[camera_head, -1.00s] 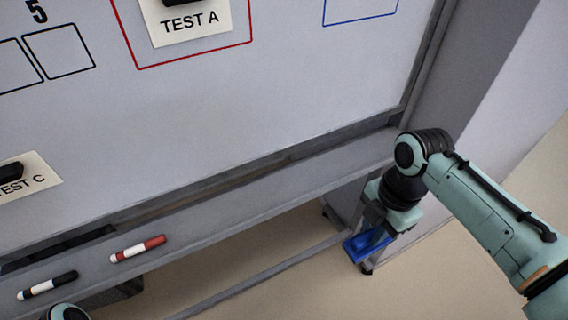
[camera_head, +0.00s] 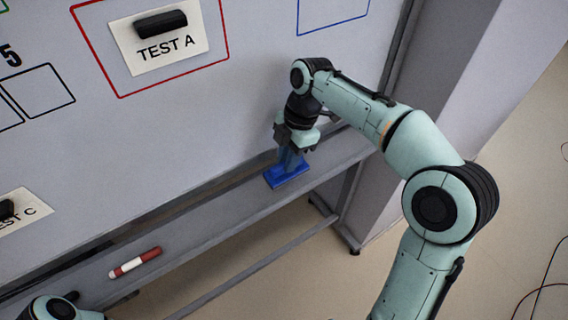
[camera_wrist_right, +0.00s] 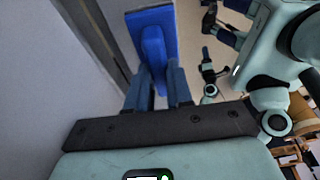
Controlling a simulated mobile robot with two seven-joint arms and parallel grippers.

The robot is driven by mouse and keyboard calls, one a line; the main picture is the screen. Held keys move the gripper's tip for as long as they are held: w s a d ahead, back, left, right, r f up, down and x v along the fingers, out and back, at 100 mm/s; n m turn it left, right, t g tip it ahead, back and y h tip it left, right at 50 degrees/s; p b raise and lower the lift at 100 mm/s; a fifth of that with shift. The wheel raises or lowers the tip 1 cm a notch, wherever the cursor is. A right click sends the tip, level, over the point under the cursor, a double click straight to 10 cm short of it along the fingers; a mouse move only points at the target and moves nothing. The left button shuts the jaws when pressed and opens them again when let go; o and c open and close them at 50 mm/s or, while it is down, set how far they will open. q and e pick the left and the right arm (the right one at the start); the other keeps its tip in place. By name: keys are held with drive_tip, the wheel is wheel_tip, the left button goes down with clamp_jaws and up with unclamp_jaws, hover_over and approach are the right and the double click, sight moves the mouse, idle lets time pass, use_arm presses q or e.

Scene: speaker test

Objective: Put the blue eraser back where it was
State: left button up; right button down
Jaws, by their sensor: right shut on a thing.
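The blue eraser (camera_head: 288,177) is a flat blue block with a raised handle. My right gripper (camera_head: 291,160) is shut on that handle, with the eraser below its fingers. The eraser appears over the right part of the grey tray (camera_head: 222,208) under the whiteboard; I cannot tell if it touches the tray. In the right wrist view the eraser (camera_wrist_right: 152,38) sits between the blue fingers of the gripper (camera_wrist_right: 157,85). My left gripper is not in view; only a piece of my left arm shows at the lower left.
A red and white marker (camera_head: 135,262) lies on the tray to the left. The whiteboard (camera_head: 235,110) rises behind, with magnets on labels TEST A (camera_head: 161,48) and TEST C (camera_head: 22,215). The tray between marker and eraser is clear.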

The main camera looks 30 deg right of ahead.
drive_tip(key=shift+w+f, duration=0.8)
drive_tip(key=shift+w, duration=0.05)
drive_tip(key=shift+s+f, duration=0.35)
drive_tip(key=shift+f, duration=0.2)
wheel_tip(320, 180, down, 4)
drive_tip(key=shift+w+r+b, duration=0.1)
drive_tip(key=shift+b, duration=0.35)
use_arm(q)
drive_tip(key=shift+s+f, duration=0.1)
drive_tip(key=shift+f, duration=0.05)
use_arm(e)
drive_tip(key=shift+w+f, duration=0.2)
drive_tip(key=shift+f, duration=0.05)
drive_tip(key=c, duration=1)
unclamp_jaws()
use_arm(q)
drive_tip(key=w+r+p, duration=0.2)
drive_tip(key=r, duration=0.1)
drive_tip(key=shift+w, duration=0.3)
use_arm(e)
drive_tip(key=v, duration=1.2)
drive_tip(key=shift+r, duration=0.1)
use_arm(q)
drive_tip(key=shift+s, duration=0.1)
